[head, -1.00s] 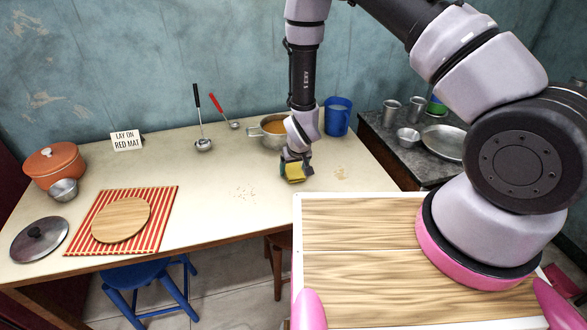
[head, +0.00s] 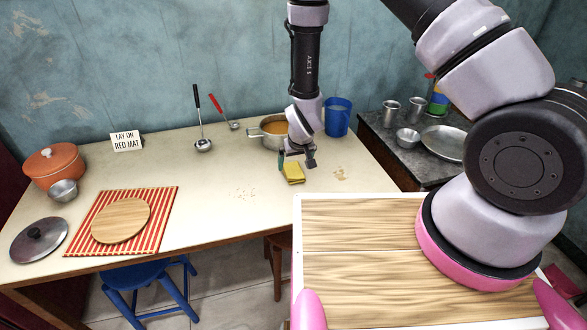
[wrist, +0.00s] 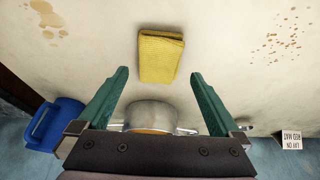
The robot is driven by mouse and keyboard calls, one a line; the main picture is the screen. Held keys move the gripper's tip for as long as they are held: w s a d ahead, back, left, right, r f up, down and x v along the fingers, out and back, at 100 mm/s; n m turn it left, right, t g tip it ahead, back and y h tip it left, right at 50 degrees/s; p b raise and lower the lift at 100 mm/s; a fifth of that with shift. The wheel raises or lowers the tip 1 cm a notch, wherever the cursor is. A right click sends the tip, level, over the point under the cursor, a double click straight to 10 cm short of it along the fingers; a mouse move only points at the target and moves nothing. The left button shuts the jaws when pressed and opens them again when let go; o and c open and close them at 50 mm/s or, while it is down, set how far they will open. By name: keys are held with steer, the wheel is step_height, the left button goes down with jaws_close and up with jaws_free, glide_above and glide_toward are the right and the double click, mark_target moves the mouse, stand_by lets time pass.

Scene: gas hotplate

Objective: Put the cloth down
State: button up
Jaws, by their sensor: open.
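The folded yellow cloth (head: 293,175) lies flat on the cream table, between two patches of brown specks. It shows whole in the wrist view (wrist: 161,54). My gripper (head: 297,162) is just above and behind the cloth in the head view. In the wrist view my gripper (wrist: 158,80) has its green fingers wide apart, with nothing between them. The cloth lies beyond the fingertips, apart from them.
A pot of orange soup (head: 269,132) and a blue jug (head: 338,116) stand behind my gripper. The table's middle is mostly clear.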

steer(key=d+r+m+y, duration=0.1)
steer(key=d+r, duration=0.3)
steer(key=r, duration=0.8)
steer(key=d+r+m+t, duration=0.15)
steer(key=d+r, duration=0.25)
steer(key=r, duration=0.7)
steer(key=d+r+m+g+y, duration=0.15)
steer(key=d+r, duration=0.25)
steer(key=r, duration=0.8)
steer(key=s+d+r+m+t+h, duration=0.1)
steer(key=s+d+r, duration=0.5)
steer(key=s+r, duration=0.2)
steer(key=s+d+r+m+t, duration=0.1)
steer(key=s+d+r+m, duration=0.1)
steer(key=s+d+r, duration=0.4)
steer(key=s+r, duration=0.2)
steer(key=s, duration=0.1)
steer(key=shift+s+r+t+h, duration=0.15)
steer(key=shift+t+h, duration=0.2)
steer(key=shift+t, duration=0.05)
